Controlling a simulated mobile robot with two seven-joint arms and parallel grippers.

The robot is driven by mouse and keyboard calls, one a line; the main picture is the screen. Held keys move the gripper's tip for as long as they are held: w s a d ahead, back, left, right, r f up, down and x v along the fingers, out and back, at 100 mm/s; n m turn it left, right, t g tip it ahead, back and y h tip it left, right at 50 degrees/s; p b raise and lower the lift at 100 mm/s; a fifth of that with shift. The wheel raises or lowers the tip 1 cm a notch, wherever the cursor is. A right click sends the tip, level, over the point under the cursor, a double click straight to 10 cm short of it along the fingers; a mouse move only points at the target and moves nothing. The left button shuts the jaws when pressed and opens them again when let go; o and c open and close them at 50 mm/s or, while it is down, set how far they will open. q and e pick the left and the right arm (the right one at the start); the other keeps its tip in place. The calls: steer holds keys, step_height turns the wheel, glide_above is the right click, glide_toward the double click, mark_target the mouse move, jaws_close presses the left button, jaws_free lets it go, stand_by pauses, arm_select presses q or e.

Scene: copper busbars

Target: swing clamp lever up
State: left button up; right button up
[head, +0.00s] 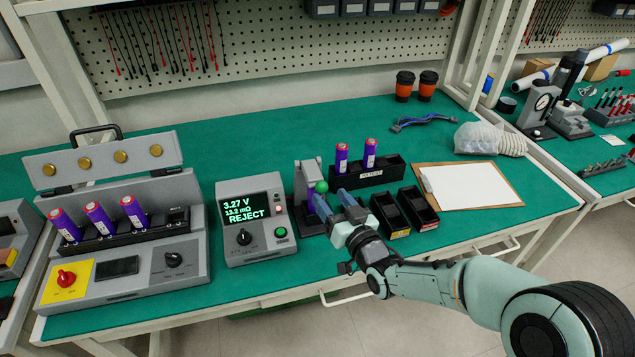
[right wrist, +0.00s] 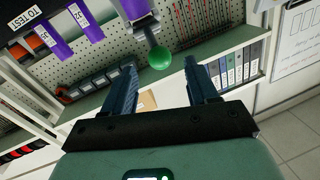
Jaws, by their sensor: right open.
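The clamp lever ends in a green ball knob (head: 321,187) in front of the grey clamp fixture (head: 307,180), left of the cell tray. A purple cell shows partly behind the knob, in the fixture. In the right wrist view the green knob (right wrist: 159,57) hangs on a short dark rod with purple behind it. My right gripper (head: 331,198) is open at the fixture. In the right wrist view its fingers (right wrist: 158,72) stand on both sides of the knob, which lies around the level of the fingertips, apart from them. My left gripper is out of view.
Left of the fixture stands a meter (head: 251,220) reading REJECT. Right of it are a black TO TEST tray (head: 375,178) with two purple cells, two black bins (head: 410,212) and a clipboard (head: 470,187). A grey tester (head: 120,270) with three cells stands left.

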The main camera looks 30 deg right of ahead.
mark_target(323, 189)
steer(key=w, duration=0.7)
steer(key=shift+w+d, duration=0.15)
steer(key=shift+w, duration=0.1)
jaws_close()
